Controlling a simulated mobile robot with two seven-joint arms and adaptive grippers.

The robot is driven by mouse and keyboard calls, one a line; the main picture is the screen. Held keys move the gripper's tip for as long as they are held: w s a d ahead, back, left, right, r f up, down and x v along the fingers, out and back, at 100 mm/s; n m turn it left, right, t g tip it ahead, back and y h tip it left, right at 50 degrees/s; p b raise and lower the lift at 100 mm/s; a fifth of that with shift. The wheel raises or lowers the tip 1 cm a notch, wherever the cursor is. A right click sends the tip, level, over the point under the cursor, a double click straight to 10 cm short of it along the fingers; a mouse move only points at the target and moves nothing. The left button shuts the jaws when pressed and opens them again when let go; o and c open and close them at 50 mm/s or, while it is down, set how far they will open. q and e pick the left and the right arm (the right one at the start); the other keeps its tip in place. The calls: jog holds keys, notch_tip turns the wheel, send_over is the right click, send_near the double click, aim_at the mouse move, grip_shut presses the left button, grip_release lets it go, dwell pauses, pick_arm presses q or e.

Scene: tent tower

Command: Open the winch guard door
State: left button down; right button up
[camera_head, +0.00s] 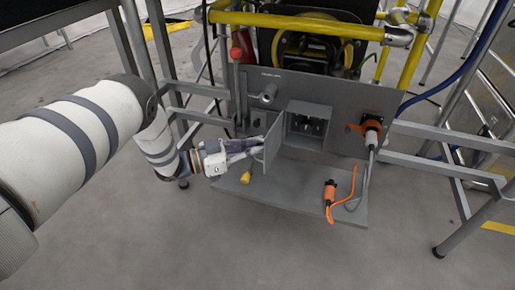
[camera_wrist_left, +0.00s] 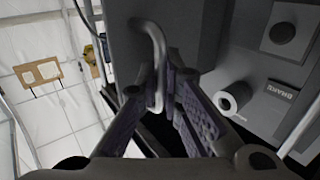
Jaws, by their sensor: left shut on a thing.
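The winch guard door (camera_head: 272,144) is a small grey panel standing swung out at the left side of an open grey box (camera_head: 309,124) on the grey panel (camera_head: 345,92). The box's inside shows dark parts. My left gripper (camera_head: 250,150) is at the outer left face of the door. In the left wrist view, its purple-padded fingers (camera_wrist_left: 167,85) are shut around a curved grey handle (camera_wrist_left: 157,50) on the door (camera_wrist_left: 185,28). The fingers partly hide the handle's lower end. My right gripper is not in view.
A grey shelf (camera_head: 290,195) below the panel holds a yellow piece (camera_head: 246,177) and a black-and-orange connector (camera_head: 330,190). An orange plug (camera_head: 371,130) with a grey cable is at right. A red-topped lever (camera_head: 236,56) stands at left; yellow rails (camera_head: 290,22) cross above.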

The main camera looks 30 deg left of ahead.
pick_arm(q)
jog(key=shift+a, duration=0.1)
dwell(0.3)
jog(key=c, duration=2)
grip_release()
jog(key=v, duration=1.2)
